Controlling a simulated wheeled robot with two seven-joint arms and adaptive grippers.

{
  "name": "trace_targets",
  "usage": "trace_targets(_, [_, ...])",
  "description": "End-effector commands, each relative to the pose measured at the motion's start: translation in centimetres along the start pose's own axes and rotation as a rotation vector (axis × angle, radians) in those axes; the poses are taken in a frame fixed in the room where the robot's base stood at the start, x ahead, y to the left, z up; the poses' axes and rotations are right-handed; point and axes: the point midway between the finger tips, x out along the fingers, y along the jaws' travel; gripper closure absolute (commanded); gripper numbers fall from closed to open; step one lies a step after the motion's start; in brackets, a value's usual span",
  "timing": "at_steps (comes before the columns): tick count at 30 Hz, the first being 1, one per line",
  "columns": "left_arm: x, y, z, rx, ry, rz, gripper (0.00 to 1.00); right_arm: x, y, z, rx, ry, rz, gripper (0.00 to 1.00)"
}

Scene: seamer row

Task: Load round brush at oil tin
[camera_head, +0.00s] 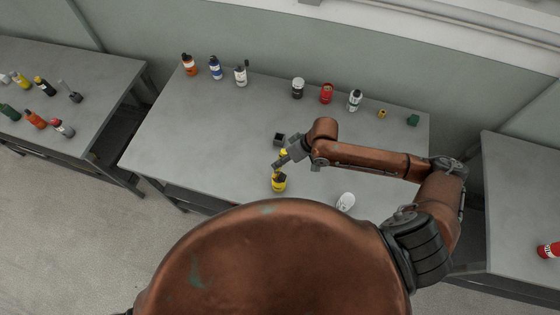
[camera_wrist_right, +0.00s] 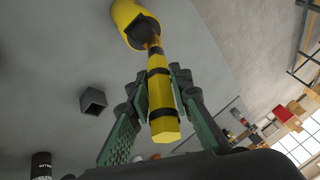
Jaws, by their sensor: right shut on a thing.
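The round brush has a yellow handle with black bands (camera_wrist_right: 162,95). A little of its yellow (camera_head: 284,153) shows at my right gripper in the head view. My right gripper (camera_head: 281,161) is shut on the handle, and its green-sided fingers show in the right wrist view (camera_wrist_right: 161,84). The yellow oil tin (camera_head: 279,185) stands on the table just below the gripper. In the right wrist view the brush's bristle end is at the dark mouth of the tin (camera_wrist_right: 126,17). I cannot tell how far in it reaches. My left gripper is not in view.
A dark open box (camera_head: 279,139) stands just behind the gripper. A white rounded object (camera_head: 346,201) lies to the right near the front edge. Several bottles and cans, including a red can (camera_head: 327,94), line the table's back. The table's left part is clear.

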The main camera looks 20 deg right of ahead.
Motion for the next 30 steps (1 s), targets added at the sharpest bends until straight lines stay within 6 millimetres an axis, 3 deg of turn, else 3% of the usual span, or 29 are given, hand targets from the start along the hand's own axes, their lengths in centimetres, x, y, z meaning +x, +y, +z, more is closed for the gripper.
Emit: trace_targets(30, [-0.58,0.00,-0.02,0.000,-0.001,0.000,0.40,0.19,0.08,0.26,0.002,-0.005,0.000,1.00])
